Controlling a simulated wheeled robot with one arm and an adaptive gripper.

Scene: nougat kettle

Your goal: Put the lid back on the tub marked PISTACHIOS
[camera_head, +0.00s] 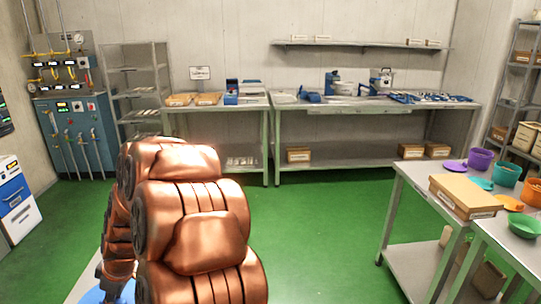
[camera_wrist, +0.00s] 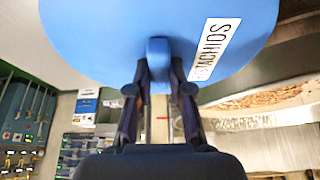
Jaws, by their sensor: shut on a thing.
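My gripper (camera_wrist: 160,85) is shut on the blue knob (camera_wrist: 158,60) of a round blue lid (camera_wrist: 110,28) in the wrist view. The lid fills the top of that view and its upper edge is cut off. A white label (camera_wrist: 215,50) on it shows dark letters, partly cut off, that fit PISTACHIOS. In the head view my gripper does not show. I cannot make out a tub marked PISTACHIOS in either view.
At right in the head view a steel table (camera_head: 410,179) holds a cardboard box (camera_head: 463,195), a purple tub (camera_head: 480,159), a teal tub (camera_head: 506,174) and a green bowl-like thing (camera_head: 524,227). A long workbench (camera_head: 375,103) stands at the back. Green floor (camera_head: 310,230) between is clear.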

